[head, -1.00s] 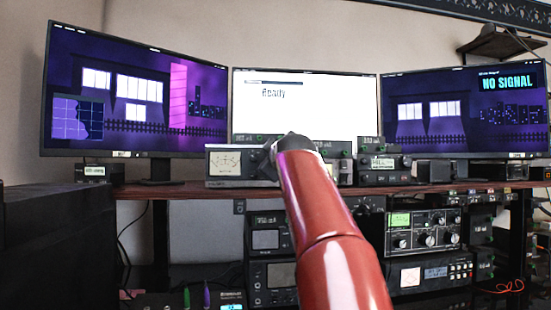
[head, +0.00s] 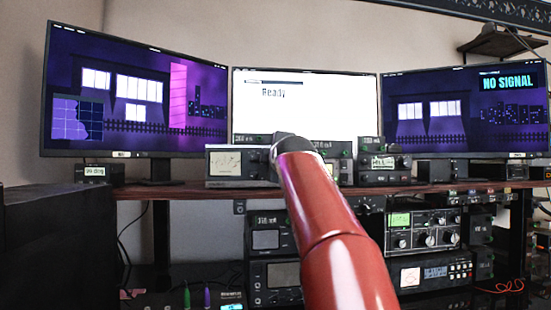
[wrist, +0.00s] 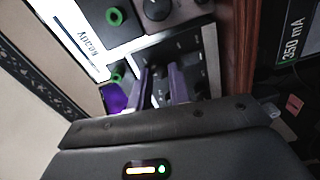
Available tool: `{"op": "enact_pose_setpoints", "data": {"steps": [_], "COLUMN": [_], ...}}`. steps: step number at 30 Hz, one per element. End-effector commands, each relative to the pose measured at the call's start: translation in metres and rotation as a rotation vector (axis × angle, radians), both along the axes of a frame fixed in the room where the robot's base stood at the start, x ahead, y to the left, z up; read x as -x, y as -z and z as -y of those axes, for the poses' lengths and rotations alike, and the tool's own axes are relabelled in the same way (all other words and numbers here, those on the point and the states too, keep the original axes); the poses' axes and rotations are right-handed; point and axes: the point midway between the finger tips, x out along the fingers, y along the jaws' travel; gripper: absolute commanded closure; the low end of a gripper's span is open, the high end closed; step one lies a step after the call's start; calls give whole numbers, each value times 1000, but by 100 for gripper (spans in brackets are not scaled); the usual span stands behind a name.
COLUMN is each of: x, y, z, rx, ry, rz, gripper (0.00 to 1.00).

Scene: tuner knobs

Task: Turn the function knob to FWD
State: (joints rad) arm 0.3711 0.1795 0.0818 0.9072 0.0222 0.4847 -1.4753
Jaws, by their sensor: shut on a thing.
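The tuner (head: 237,163), a silver-edged unit with a pale meter, stands on the desk below the middle monitor. My red arm reaches up to its front and hides the middle of it. In the wrist view my gripper (wrist: 162,86) has its two purplish-grey fingers against the tuner's dark front panel (wrist: 183,52), shut on what appears to be the function knob. The knob is mostly hidden between the fingers, so its pointer and the FWD mark cannot be read. A large black knob (wrist: 158,9) on a neighbouring panel is clear of the fingers.
A small unit (head: 384,164) stands right of the tuner on the wooden desk (head: 190,190). Monitors stand behind, the middle one (head: 305,105) reading "Ready". More radio gear (head: 424,232) fills the shelves below.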

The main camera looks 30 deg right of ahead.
Motion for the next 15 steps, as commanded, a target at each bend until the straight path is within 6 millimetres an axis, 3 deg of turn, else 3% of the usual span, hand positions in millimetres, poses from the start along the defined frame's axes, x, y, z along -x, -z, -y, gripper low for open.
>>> {"op": "enact_pose_setpoints", "data": {"steps": [15], "x": [0], "y": [2], "z": [0], "rx": [465], "ry": [0], "rz": [-135], "gripper": [100]}}
